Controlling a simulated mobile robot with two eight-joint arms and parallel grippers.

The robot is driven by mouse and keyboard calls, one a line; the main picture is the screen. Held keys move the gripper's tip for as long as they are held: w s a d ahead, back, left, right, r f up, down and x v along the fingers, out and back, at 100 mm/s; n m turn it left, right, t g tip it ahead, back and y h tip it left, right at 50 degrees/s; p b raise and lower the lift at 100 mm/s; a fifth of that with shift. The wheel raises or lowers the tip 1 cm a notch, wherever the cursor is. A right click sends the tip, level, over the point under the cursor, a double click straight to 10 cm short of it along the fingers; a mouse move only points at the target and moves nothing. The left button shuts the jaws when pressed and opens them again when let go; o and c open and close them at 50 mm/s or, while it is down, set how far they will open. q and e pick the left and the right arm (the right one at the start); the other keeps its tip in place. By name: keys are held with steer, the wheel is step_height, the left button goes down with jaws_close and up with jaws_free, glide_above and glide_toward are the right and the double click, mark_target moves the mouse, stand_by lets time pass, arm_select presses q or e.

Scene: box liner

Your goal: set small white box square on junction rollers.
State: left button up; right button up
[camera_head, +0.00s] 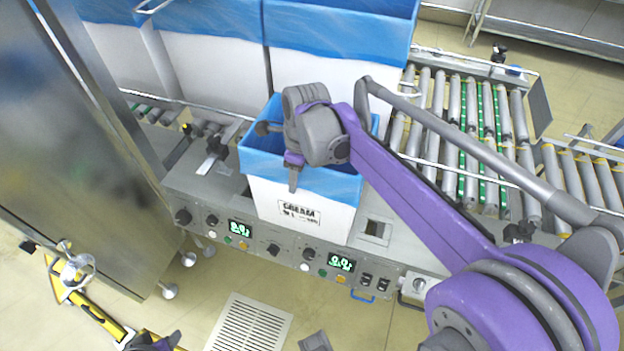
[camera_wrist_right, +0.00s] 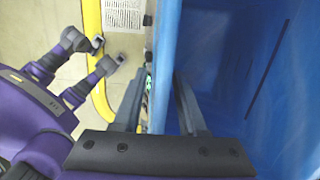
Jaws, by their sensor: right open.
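The small white box (camera_head: 300,212), with a blue liner (camera_head: 262,163) folded over its rim, stands on the grey machine top in the middle of the head view. My right gripper (camera_head: 293,178) is at its near rim, pointing down. In the right wrist view the open fingers (camera_wrist_right: 160,105) straddle the blue-lined wall (camera_wrist_right: 166,50), one outside and one inside. Contact with the wall cannot be told. The junction rollers (camera_head: 465,135), grey with green strips between some, lie right of the box, partly hidden by my right arm.
Large white boxes with blue liners (camera_head: 340,35) stand behind the small box. A control panel (camera_head: 290,253) with knobs and green displays runs along the front. A steel cabinet (camera_head: 75,130) blocks the left. More rollers (camera_head: 580,178) are at far right. The junction rollers look empty.

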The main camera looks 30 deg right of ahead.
steer(key=shift+f, duration=0.65)
jaws_close()
stand_by(0.9)
